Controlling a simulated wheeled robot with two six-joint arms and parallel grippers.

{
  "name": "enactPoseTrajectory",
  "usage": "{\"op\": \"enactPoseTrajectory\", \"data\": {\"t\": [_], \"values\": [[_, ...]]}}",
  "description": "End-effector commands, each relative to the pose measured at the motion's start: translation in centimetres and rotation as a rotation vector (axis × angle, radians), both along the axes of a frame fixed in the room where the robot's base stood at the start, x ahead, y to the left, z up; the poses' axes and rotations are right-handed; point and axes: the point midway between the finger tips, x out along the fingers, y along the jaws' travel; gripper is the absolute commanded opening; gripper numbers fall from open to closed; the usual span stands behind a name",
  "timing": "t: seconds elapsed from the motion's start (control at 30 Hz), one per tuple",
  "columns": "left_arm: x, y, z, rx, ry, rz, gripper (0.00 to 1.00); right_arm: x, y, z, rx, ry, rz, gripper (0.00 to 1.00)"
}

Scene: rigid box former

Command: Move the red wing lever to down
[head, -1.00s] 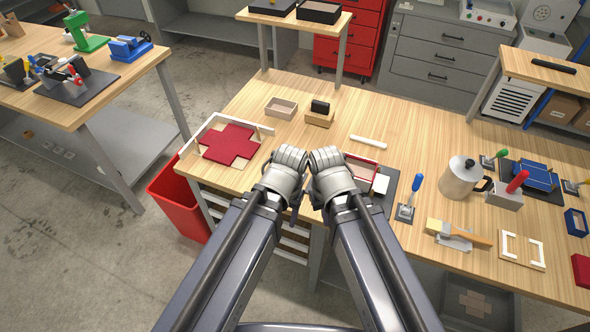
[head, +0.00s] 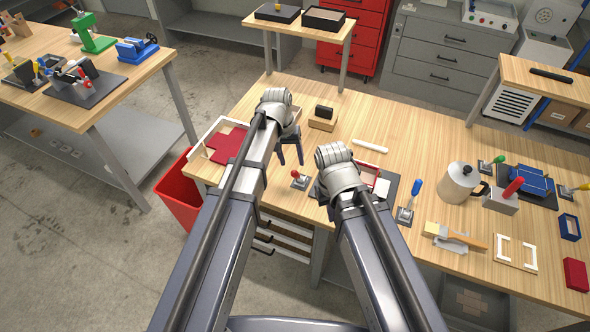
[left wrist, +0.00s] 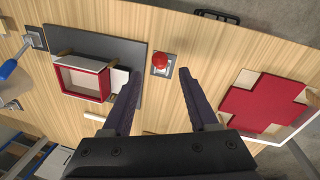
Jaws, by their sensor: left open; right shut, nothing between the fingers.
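The red wing lever (head: 295,174) is a red ball knob on a short stem over a small grey plate. It stands on the table left of the dark box former. It also shows in the left wrist view (left wrist: 160,60), just beyond and between my open fingertips, not touched. My left gripper (head: 291,161) is open and empty, pointing down just behind the lever; its two fingers show in the left wrist view (left wrist: 158,75). My right gripper (head: 319,193) is shut, right of the lever, its fingertips mostly hidden by its own wrist.
The box former's dark base (left wrist: 120,57) holds a red-and-white box (left wrist: 85,82). A red cross-shaped blank (left wrist: 255,103) lies in a white frame on the other side. A blue-handled lever (head: 414,190) stands right of the former. Bare wood surrounds the red lever.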

Motion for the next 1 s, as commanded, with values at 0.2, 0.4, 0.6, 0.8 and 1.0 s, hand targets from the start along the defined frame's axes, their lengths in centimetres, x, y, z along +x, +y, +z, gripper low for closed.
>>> {"op": "enactPoseTrajectory", "data": {"t": [0.2,0.4,0.6,0.8,1.0], "values": [[0.3,0.1,-0.1,-0.005,-0.001,0.006,0.60,0.0,0.0,-0.1,0.000,0.000,0.000,0.00],[0.3,-0.1,-1.1,-0.005,0.000,0.005,0.60,0.0,0.0,-1.2,0.000,0.000,0.001,0.00],[0.2,-0.4,-3.3,-0.005,0.000,0.004,0.60,0.0,0.0,-3.4,-0.001,0.000,0.003,0.00],[0.2,-0.8,-6.0,-0.004,0.000,0.004,0.60,0.0,0.0,-6.0,-0.001,0.000,0.001,0.00],[0.2,-1.1,-7.6,-0.004,0.000,0.005,0.60,0.0,0.0,-7.6,-0.001,0.000,0.000,0.00]]}}
